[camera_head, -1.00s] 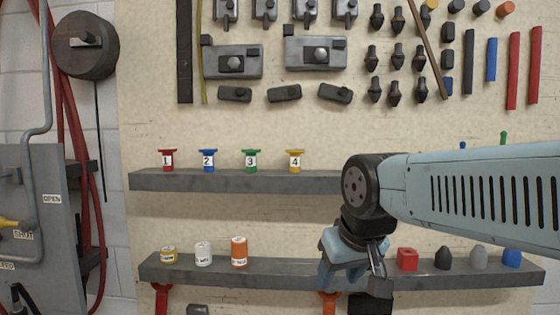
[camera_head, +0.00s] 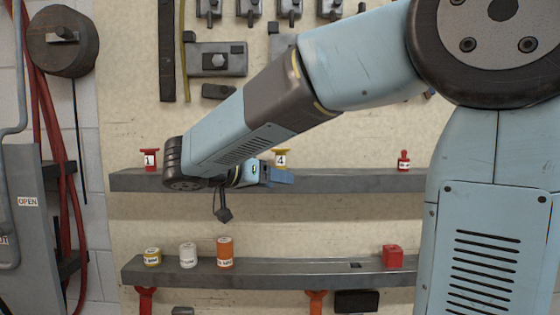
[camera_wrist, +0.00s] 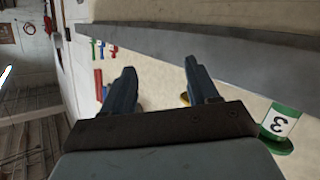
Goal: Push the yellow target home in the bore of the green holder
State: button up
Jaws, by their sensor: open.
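The green holder (camera_wrist: 281,124), labelled 3, shows at the right of the wrist view, beside my gripper's right finger and apart from it. In the head view my arm hides it. My gripper (camera_wrist: 161,72) is open, with nothing seen between its fingers. In the head view my gripper (camera_head: 278,175) is in front of the upper shelf, near the yellow holder (camera_head: 281,153) labelled 4. A small yellow piece (camera_wrist: 185,99) shows beside the right finger in the wrist view, mostly hidden. I cannot pick out a separate yellow target, and the green holder's bore is not clear.
The red holder (camera_head: 149,160), labelled 1, and a red peg (camera_head: 403,161) stand on the upper shelf (camera_head: 350,181). The lower shelf (camera_head: 300,272) carries a yellow can (camera_head: 152,258), a white can (camera_head: 188,256), an orange can (camera_head: 225,252) and a red block (camera_head: 392,257).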

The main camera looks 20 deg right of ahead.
jog(key=m+t+h, duration=0.2)
send_near(280, 159)
jog(key=v, duration=0.2)
jog(key=shift+m+t, duration=0.3)
jog(key=x, duration=0.8)
jog(key=shift+a+f, duration=0.1)
jog(key=shift+f, duration=0.05)
jog(key=shift+w+x, duration=0.2)
jog(key=shift+x, duration=2.5)
jog(key=shift+a+f, duration=0.1)
jog(key=shift+f, duration=0.1)
jog(key=shift+c, duration=0.2)
jog(key=c, duration=1)
jog(key=shift+r, duration=0.1)
